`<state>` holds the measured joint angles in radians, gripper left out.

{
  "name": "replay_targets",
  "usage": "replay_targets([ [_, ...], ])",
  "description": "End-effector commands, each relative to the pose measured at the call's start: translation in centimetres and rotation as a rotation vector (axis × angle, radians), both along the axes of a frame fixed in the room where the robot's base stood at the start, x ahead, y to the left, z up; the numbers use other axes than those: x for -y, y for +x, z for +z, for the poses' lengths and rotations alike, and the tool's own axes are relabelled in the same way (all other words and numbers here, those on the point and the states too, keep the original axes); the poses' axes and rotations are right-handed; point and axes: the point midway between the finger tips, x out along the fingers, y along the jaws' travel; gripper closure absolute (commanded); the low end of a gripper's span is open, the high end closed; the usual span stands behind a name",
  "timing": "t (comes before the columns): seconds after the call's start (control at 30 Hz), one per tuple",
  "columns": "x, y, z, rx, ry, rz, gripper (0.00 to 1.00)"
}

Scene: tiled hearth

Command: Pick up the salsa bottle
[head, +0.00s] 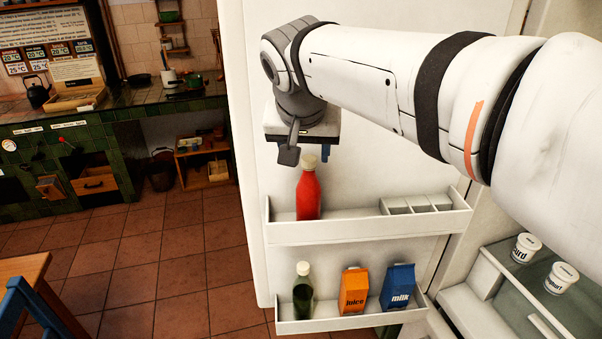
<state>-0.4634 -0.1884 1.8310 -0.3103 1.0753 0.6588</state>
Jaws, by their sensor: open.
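A red bottle with a pale cap (308,195) stands upright at the left part of the upper shelf of the open fridge door. It is the likely salsa bottle, but no label is readable. My gripper (291,152) points down just above and slightly left of the bottle's cap. It is open and holds nothing. One dark finger shows clearly; the other is hard to make out. I cannot tell whether the finger touches the cap or is in front of it.
The upper door shelf (350,232) has an empty divided rack (416,205) at its right. Below stand a dark green bottle (303,290), an orange juice carton (353,290) and a blue milk carton (398,286). White tubs (526,248) sit inside the fridge at right.

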Motion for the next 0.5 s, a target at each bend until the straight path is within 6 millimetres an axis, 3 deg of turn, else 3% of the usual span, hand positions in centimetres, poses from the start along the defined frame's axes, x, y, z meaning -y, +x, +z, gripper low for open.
replay_targets([
  [0.5, 1.0, 3.6, -5.0, 0.001, 0.001, -0.005, 0.48],
])
